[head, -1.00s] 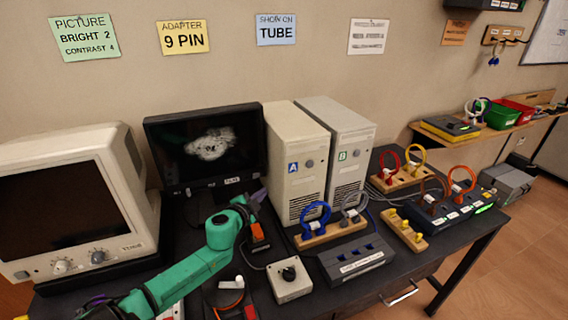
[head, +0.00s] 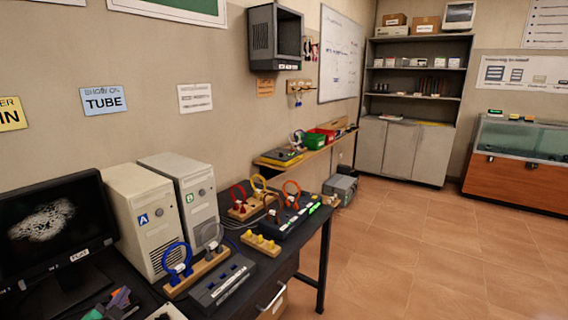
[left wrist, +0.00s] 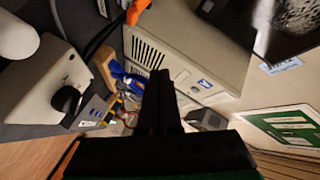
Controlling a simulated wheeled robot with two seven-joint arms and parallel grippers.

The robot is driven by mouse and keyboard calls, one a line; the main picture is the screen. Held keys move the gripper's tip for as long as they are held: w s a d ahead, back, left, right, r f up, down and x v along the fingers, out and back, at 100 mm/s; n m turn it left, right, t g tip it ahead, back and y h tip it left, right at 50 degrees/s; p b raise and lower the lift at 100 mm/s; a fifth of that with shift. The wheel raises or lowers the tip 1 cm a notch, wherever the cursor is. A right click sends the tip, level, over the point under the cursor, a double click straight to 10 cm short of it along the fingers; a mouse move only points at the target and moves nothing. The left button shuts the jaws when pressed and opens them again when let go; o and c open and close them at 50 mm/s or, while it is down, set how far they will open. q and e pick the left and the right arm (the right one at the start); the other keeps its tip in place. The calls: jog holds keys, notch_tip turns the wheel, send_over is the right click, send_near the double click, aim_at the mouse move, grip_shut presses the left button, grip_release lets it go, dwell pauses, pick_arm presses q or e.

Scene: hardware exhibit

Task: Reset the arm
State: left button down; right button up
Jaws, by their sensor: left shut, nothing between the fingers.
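My left gripper (head: 122,302) shows only in part at the bottom left of the head view, low over the desk in front of the dark monitor (head: 45,225). In the left wrist view its two dark fingers (left wrist: 160,85) lie together, shut with nothing between them. Beyond them are the beige computer tower (left wrist: 200,50) and a blue cable loop (left wrist: 122,75). The grey box with a black knob (left wrist: 65,85) is at the left of that view. My right gripper is not in view.
Towers A (head: 145,220) and B (head: 190,185) stand on the desk. Before them are wooden cable stands (head: 197,272), a grey switch box (head: 222,282) and a dark panel (head: 285,222). A side shelf (head: 310,150) and cabinet (head: 405,150) stand farther back. The tiled floor (head: 430,240) at right is clear.

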pick_arm(q)
jog(key=s+d+f+n+g, duration=0.1)
jog(key=s+f, duration=0.1)
jog(key=s+d+f+n+g+y, duration=0.1)
jog(key=s+d+f+n, duration=0.1)
jog(key=s+d+f+n+g, duration=0.1)
jog(key=s+f+g, duration=0.1)
jog(key=shift+s+d+n, duration=0.2)
jog(key=shift+n, duration=0.2)
jog(key=s+d+f+n+g+h, duration=0.1)
jog(key=s+d+f+g+h, duration=0.2)
jog(key=s+d, duration=0.45)
jog(key=s+d+f+n+g+h, duration=0.1)
jog(key=s+d+f+g+h, duration=0.1)
jog(key=s+d+g, duration=0.5)
jog(key=s+f+t, duration=0.1)
jog(key=s+f, duration=0.1)
jog(key=f, duration=0.9)
jog(key=s+f, duration=0.3)
jog(key=f, duration=0.8)
jog(key=s+a+f, duration=0.3)
jog(key=s+f, duration=1.1)
jog(key=s, duration=0.2)
jog(key=shift+s+a+f+m+g+y, duration=0.2)
jog(key=shift+a+f+m+g+y, duration=0.1)
jog(key=shift+a+m+g, duration=0.1)
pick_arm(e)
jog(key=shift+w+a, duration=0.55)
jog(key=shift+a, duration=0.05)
